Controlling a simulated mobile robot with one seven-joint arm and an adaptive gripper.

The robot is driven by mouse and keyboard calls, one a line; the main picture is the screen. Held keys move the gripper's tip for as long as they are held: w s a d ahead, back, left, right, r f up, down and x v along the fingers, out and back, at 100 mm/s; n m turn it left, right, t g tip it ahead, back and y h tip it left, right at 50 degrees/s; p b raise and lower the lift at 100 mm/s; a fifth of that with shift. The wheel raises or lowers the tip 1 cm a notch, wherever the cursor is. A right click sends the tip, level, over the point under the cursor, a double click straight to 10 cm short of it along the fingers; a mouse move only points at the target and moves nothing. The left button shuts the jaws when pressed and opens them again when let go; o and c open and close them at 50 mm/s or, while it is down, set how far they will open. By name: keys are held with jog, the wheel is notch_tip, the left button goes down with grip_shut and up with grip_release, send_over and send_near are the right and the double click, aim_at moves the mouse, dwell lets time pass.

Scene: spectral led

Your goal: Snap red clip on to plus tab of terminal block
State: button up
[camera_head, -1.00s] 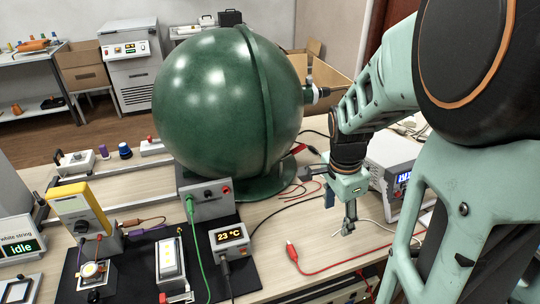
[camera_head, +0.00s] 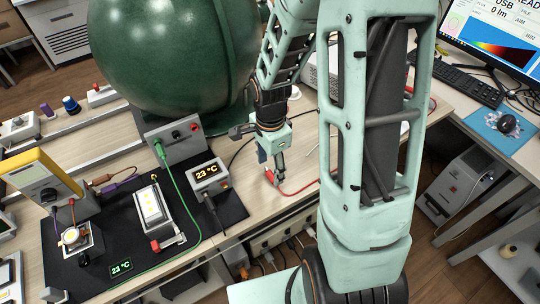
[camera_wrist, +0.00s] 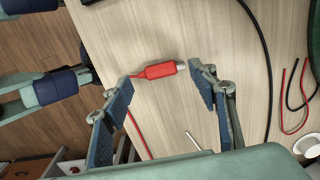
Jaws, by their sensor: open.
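The red clip (camera_head: 270,177) lies on the wooden bench with its red lead running off to the right. In the wrist view the clip (camera_wrist: 160,70) lies between the fingertips of my open gripper (camera_wrist: 160,75). The left fingertip appears close to its lead end and the right one close to its metal nose; contact cannot be told. In the head view my gripper (camera_head: 278,168) points down just beside the clip. A grey box (camera_head: 178,140) with red and black posts and a green lead stands to the left. I cannot tell which part is the terminal block's plus tab.
A large green sphere (camera_head: 170,60) stands behind the gripper. A black cable crosses the bench near the clip.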

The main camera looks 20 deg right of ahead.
aim_at(270, 176)
jog(key=shift+f, duration=1.75)
jog(key=shift+c, duration=0.6)
jog(key=c, duration=0.9)
jog(key=shift+r+p, duration=1.05)
jog(key=shift+r, duration=0.8)
